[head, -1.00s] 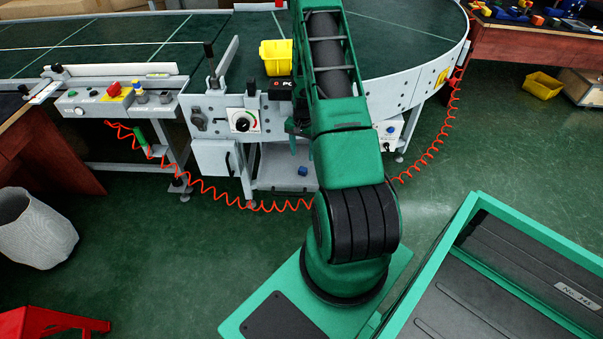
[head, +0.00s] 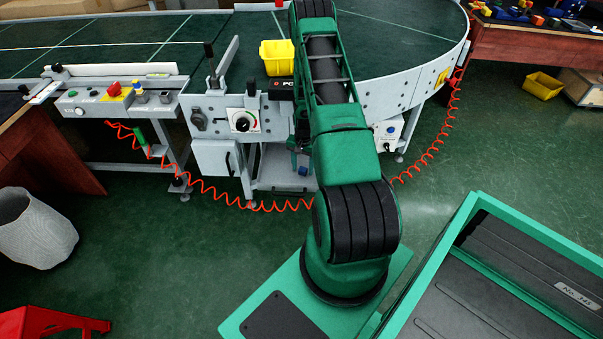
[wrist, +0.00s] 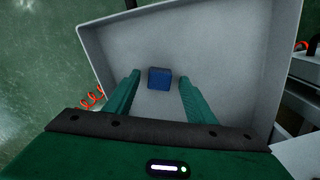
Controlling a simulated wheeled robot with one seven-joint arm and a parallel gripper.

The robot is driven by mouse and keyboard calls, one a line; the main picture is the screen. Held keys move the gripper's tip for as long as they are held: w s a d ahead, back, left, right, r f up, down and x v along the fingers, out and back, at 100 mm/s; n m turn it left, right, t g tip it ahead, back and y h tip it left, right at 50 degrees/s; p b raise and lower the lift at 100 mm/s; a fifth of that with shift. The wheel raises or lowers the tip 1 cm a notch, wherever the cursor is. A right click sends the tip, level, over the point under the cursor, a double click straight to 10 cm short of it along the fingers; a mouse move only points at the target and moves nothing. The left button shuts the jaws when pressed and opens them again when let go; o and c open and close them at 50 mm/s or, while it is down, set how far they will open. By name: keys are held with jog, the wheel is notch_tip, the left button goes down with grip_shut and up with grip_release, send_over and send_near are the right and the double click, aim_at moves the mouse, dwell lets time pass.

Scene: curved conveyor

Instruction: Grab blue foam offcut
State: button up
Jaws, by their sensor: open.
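The blue foam offcut (wrist: 160,78) is a small block lying on the pale grey surface of a shallow tray (wrist: 225,45) in the wrist view. In the head view the offcut (head: 302,170) shows as a small blue spot on the low shelf under the conveyor. My gripper (wrist: 155,85) is open, with one green finger to the left of the offcut and one to the right. Gaps show between the fingers and the block, and nothing is held. In the head view my arm hides part of the shelf area.
The conveyor (head: 410,40) with its control panels stands above the shelf. A coiled orange hose (head: 222,199) hangs in front of it. A yellow bin (head: 277,56) sits on the conveyor edge. A grey waste basket (head: 35,230) stands at left on open green floor.

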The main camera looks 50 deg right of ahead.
jog(key=c, duration=1.1)
